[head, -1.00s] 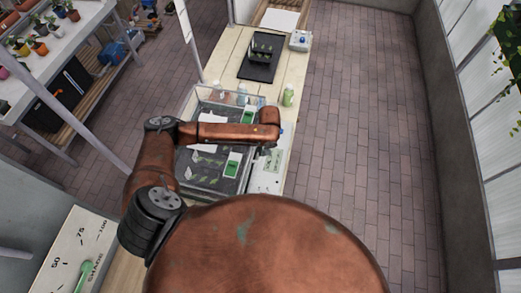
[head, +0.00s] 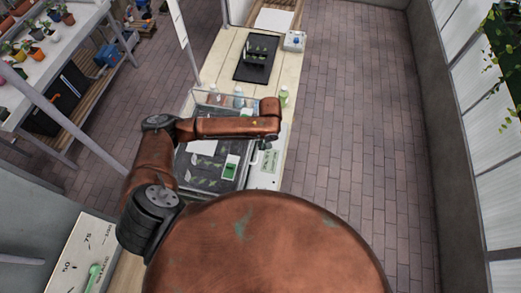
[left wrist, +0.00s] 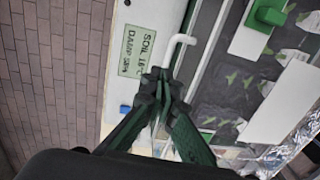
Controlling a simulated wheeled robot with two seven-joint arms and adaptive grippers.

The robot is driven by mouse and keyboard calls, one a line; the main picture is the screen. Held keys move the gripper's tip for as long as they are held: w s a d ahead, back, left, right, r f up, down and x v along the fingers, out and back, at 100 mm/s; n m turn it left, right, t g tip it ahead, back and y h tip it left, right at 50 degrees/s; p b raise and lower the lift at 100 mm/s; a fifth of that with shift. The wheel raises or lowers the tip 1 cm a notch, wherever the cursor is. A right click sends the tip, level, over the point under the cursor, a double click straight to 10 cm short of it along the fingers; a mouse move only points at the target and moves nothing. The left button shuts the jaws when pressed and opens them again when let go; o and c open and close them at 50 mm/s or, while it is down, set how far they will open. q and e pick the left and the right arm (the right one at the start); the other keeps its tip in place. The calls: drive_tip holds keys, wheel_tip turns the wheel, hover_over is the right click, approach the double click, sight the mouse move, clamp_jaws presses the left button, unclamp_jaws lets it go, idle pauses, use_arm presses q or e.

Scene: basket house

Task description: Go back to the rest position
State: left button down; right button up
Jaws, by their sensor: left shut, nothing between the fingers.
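My left arm reaches in from the left in the head view and bends across a clear-walled propagator tray (head: 208,184) on the wooden bench. My left gripper (head: 268,142) points down at the tray's right edge, mostly hidden by its own wrist in the head view. In the left wrist view the left gripper (left wrist: 163,85) has its green fingers together with nothing between them. It is above the white strip beside the tray, near a label reading "SOIL" (left wrist: 135,52) and a white bent handle (left wrist: 182,42). My right gripper is not in view.
The bench (head: 284,80) carries a black mat (head: 253,70), several bottles and a small white device (head: 294,40). A potted-plant table (head: 50,40) stands at the left. A dial panel (head: 85,245) is at lower left. Brick floor (head: 365,120) on the right is clear.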

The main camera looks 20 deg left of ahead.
use_arm(q)
drive_tip(key=r, duration=0.3)
drive_tip(key=d+r, duration=0.1)
drive_tip(key=r, duration=0.1)
drive_tip(key=shift+w+r+b, duration=0.2)
drive_tip(key=shift+r+b, duration=0.1)
drive_tip(key=shift+b, duration=0.05)
